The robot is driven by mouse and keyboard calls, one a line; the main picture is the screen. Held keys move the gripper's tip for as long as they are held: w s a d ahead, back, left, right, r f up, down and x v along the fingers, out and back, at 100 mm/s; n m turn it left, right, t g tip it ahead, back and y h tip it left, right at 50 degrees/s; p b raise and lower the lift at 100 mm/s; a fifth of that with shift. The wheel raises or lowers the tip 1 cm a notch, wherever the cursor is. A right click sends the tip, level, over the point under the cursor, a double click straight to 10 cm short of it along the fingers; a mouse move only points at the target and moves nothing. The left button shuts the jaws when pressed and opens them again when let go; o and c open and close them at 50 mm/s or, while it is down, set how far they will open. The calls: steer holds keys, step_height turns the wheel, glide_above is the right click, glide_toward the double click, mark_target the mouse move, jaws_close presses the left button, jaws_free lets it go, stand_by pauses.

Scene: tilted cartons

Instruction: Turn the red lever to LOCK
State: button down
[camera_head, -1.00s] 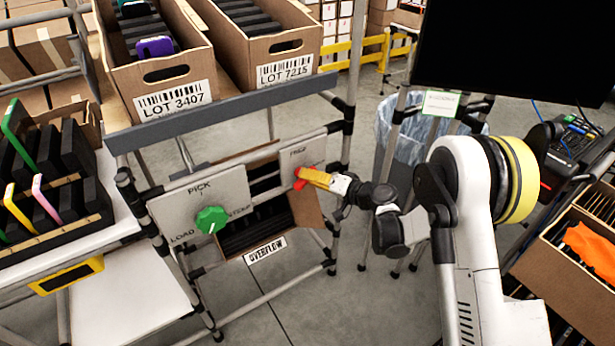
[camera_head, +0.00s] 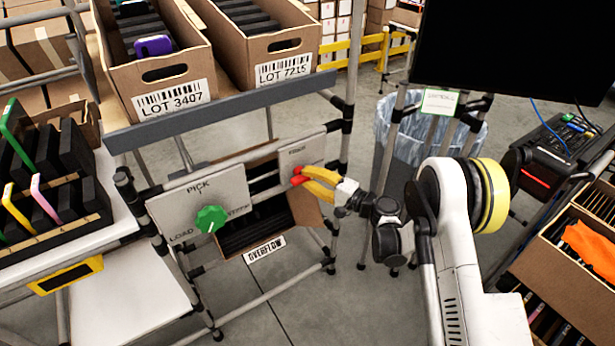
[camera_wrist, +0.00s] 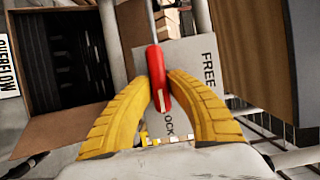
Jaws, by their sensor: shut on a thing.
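The red lever (camera_wrist: 156,72) is on a small grey panel (camera_head: 301,155), on the right of the rack front in the head view. My gripper (camera_head: 307,181) has its yellow fingers shut on the lever, one on each side in the wrist view (camera_wrist: 160,80). The lever's lower end, with a pale mark, lies beside the letters "OCK" in the wrist view. The word FREE reads sideways to the right of the lever. The fingers hide part of the lever in the head view and part of the LOCK label in the wrist view.
A green knob (camera_head: 211,219) sits on the PICK panel (camera_head: 170,211) to the left. An open OVERFLOW carton (camera_head: 307,208) lies between and behind the panels. Cartons (camera_head: 180,101) stand on the shelf above. A lined bin (camera_head: 398,140) stands to the right.

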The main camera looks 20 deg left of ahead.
stand_by(0.4)
steer(key=c, duration=1.3)
jaws_free()
steer(key=shift+a, duration=0.1)
steer(key=v, duration=1.2)
